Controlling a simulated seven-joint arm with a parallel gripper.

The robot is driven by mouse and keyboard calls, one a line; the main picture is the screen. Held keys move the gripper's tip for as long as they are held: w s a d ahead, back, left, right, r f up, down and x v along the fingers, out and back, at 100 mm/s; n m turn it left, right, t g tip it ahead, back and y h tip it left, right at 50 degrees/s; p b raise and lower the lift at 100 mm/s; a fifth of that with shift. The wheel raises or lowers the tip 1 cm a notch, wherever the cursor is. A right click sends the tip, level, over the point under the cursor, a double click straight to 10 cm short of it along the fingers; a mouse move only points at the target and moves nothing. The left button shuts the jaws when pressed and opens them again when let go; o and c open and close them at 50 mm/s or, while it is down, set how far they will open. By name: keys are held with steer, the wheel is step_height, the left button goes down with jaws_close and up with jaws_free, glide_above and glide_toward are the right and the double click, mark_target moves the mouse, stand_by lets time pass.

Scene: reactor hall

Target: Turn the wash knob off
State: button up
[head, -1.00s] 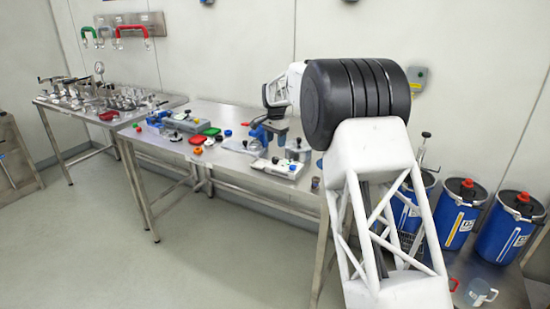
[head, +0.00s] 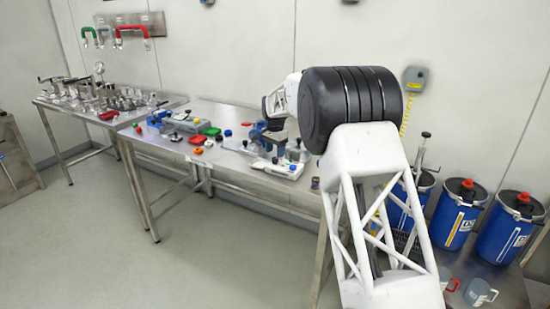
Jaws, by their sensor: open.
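I cannot pick out a knob marked as wash at this size. A low white unit (head: 283,169) with small dark and blue parts on top lies near the front edge of the middle steel table. My gripper (head: 274,136) hangs at the end of my white arm, close above the back of this unit, among blue and dark parts. Its jaws are open, though the fingertips are small and hard to separate from what is behind them. I see no contact with the unit.
The middle table (head: 225,160) also holds red, green and orange small items and a blue-grey device (head: 185,122). A crowded steel table (head: 110,105) stands at left. Blue drums (head: 459,213) stand on the right bench. The floor in front is clear.

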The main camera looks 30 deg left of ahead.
mark_target(275, 158)
steer(key=shift+f, duration=1.6)
steer(key=c, duration=0.9)
